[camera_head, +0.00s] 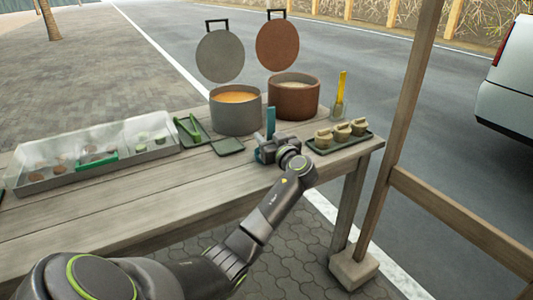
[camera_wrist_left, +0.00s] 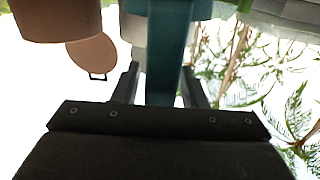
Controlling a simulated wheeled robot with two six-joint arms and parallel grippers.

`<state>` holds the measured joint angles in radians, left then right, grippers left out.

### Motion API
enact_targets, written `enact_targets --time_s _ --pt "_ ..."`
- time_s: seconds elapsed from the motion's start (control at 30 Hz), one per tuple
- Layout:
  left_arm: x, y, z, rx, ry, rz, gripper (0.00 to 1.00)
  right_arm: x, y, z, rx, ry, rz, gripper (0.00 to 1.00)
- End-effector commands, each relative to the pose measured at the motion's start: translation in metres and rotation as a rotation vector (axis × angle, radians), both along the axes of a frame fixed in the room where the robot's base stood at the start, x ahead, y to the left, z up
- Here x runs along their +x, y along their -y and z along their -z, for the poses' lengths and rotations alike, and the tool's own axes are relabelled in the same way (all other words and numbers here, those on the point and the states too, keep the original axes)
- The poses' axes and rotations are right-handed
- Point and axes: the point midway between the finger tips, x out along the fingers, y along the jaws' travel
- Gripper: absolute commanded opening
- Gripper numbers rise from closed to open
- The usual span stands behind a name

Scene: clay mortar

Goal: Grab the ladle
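A teal upright handle (camera_head: 271,122), which looks like the ladle's, stands at my left gripper (camera_head: 268,150) near the far edge of the table. The gripper hides its lower part in the head view. In the left wrist view, the teal handle (camera_wrist_left: 168,50) lies between the two fingers of the left gripper (camera_wrist_left: 160,85). A narrow light gap shows on its left side, while the right finger looks very close to it. Its lower end is out of frame. My right gripper is not in view.
A grey pot (camera_head: 236,118) with orange contents and a brown pot (camera_head: 293,102) stand just behind. A tray of cups (camera_head: 340,147) and a glass with a yellow utensil (camera_head: 342,83) are to the right. A clear case (camera_head: 95,160) is left; the front tabletop is clear.

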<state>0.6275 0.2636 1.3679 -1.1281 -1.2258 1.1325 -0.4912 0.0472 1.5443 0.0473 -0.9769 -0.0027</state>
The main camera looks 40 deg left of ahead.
Motion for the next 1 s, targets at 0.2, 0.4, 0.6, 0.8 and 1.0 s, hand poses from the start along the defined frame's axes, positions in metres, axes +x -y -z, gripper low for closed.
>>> enact_targets --time_s 0.2,0.4,0.6,0.8,1.0 --pt "0.000 0.000 0.000 0.000 0.000 0.000 0.10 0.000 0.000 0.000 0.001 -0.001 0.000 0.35" --pt "0.000 0.000 0.000 0.000 -0.001 0.000 0.00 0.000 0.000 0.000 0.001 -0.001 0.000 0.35" --pt "0.000 0.000 -0.001 0.001 0.000 0.000 0.00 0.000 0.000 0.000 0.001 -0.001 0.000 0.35" --pt "0.000 0.000 -0.023 0.002 0.005 0.001 0.00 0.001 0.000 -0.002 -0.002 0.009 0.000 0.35" --pt "0.000 0.000 -0.065 0.002 0.005 0.001 0.00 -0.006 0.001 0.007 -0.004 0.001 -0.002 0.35"
